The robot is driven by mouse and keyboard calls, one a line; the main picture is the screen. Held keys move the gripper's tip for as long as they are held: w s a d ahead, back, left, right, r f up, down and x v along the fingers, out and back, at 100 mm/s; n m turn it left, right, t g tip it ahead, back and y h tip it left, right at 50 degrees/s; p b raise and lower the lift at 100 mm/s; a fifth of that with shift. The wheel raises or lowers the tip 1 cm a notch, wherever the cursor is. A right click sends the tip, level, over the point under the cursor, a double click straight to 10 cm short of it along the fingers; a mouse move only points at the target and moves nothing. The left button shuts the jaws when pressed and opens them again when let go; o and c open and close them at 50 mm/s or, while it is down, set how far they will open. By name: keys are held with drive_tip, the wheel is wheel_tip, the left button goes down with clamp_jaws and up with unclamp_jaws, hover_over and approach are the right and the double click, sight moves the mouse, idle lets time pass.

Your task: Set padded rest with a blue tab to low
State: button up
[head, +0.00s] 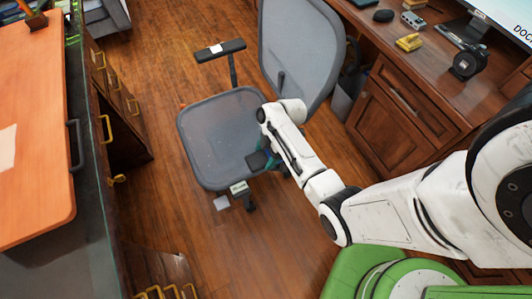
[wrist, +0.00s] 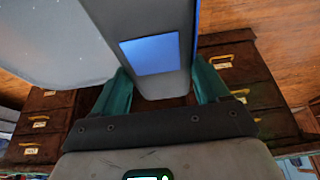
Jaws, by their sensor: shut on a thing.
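The padded rest (wrist: 135,20) with a square blue tab (wrist: 150,55) fills the upper middle of the wrist view. My gripper (wrist: 162,86) has one teal finger on each side of this rest and is shut on it. In the head view my arm reaches over the near side of the grey office chair (head: 222,130). My forearm hides most of the near rest there; only a dark end (head: 257,160) shows. The other padded rest (head: 220,49), with a pale tab, stands upright on its post at the far side of the seat.
Wood floor is free left of the chair.

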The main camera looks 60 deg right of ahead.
drive_tip(key=shift+f, duration=0.15)
drive_tip(key=o, duration=1.5)
drive_tip(key=v, duration=1)
drive_tip(key=shift+r+p, duration=0.35)
drive_tip(key=shift+r, duration=0.05)
drive_tip(key=shift+d, duration=0.1)
drive_tip(key=s+a+r+m+h, duration=0.2)
drive_tip(key=s+a+r+m, duration=0.1)
drive_tip(key=s+a+m, duration=0.2)
drive_tip(key=s+a+r+m+g+h, duration=0.1)
drive_tip(key=s+a+r+m+h, duration=0.1)
drive_tip(key=s+a+m, duration=0.4)
drive_tip(key=a+r, duration=0.1)
drive_tip(key=a, duration=0.3)
drive_tip(key=shift+a+r+m+g, duration=0.25)
drive_tip(key=shift+r+m+g, duration=0.05)
drive_tip(key=shift+r, duration=0.1)
